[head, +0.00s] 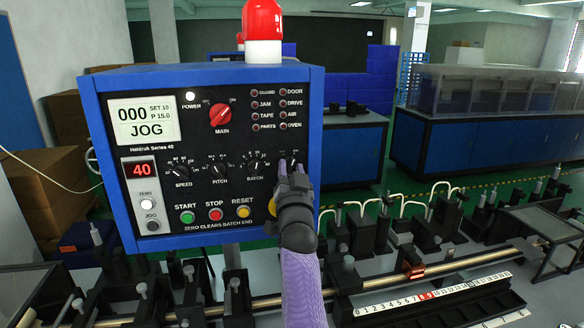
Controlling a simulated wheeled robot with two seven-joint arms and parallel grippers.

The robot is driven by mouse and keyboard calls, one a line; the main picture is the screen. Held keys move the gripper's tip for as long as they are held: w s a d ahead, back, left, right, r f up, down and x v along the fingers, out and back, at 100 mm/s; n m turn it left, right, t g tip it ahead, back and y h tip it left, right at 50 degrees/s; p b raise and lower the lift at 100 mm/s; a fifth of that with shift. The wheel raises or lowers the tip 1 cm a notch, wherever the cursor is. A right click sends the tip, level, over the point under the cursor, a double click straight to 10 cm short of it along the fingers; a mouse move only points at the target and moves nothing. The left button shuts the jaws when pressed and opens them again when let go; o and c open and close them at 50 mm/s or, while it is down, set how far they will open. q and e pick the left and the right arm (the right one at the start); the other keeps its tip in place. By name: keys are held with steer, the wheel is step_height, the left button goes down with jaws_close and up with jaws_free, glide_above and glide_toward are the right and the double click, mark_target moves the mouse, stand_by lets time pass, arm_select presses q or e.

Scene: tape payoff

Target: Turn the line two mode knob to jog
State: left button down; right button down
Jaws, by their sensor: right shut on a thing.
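The blue-framed control panel (223,240) stands upright at left centre. Its rightmost knob (294,160), in the row with the speed, pitch and batch knobs, is mostly hidden behind my right gripper (288,168). The gripper is shut on this knob, reaching up to it from below on my purple arm. The knob's label and pointer are hidden, so its setting there cannot be read. The panel's display (144,121) reads 000, SET 10, P 15.0 and JOG. My left gripper is not in view.
The red main switch (220,115) sits above the knob row. Start (187,217), stop (215,214) and reset (244,208) buttons lie below it. A red beacon (263,20) tops the panel. A machine bed with a numbered scale (425,296) stretches right.

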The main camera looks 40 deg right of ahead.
steer(key=shift+m+g+h+p, duration=0.35)
steer(key=shift+m+g, duration=0.25)
steer(key=shift+m, duration=0.8)
steer(key=c, duration=0.6)
jaws_free()
steer(key=v, duration=1)
steer(key=shift+f, duration=0.1)
